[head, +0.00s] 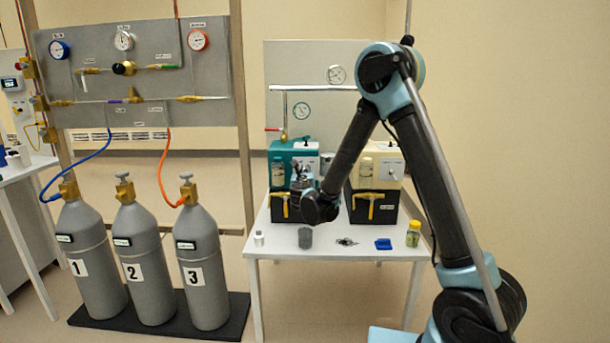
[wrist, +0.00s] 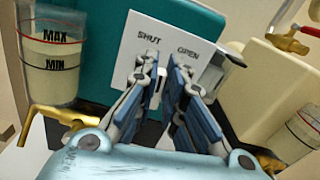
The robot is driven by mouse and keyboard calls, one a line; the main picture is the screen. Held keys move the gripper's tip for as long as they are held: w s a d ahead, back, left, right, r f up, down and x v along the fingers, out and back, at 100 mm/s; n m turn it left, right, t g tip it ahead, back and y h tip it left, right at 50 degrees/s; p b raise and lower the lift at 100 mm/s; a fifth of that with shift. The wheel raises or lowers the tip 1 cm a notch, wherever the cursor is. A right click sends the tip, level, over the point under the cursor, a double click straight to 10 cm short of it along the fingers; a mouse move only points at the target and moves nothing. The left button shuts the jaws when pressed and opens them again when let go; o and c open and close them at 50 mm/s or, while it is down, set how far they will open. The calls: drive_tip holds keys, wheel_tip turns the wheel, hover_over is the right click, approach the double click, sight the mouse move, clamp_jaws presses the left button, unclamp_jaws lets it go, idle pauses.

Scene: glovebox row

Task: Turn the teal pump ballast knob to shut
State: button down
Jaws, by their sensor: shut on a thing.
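The teal pump (head: 281,152) stands at the back of the white table, with its white control plate facing me. In the wrist view the plate (wrist: 168,32) shows the words SHUT on the left and OPEN on the right. My gripper (wrist: 166,72) is at the plate just below these words, its two blue-padded fingers closed on the ballast knob. The knob itself is hidden by the fingers, so I cannot tell which word it points to. In the head view my gripper (head: 301,178) is in front of the teal pump's right side and covers part of it.
A cream pump (head: 388,165) stands close on the right. A sight glass marked MAX and MIN (wrist: 50,55) and a brass tap (wrist: 62,117) lie left of my fingers.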

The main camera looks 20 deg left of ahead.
drive_tip(key=shift+s+a+f+n, duration=0.1)
drive_tip(key=shift+a+n, duration=0.1)
drive_tip(key=shift+n, duration=0.9)
drive_tip(key=shift+a+f+n, duration=0.1)
drive_tip(key=shift+a+n, duration=0.05)
drive_tip(key=shift+n, duration=0.95)
drive_tip(key=c, duration=1.7)
unclamp_jaws()
drive_tip(key=v, duration=1.2)
drive_tip(key=shift+a, duration=0.1)
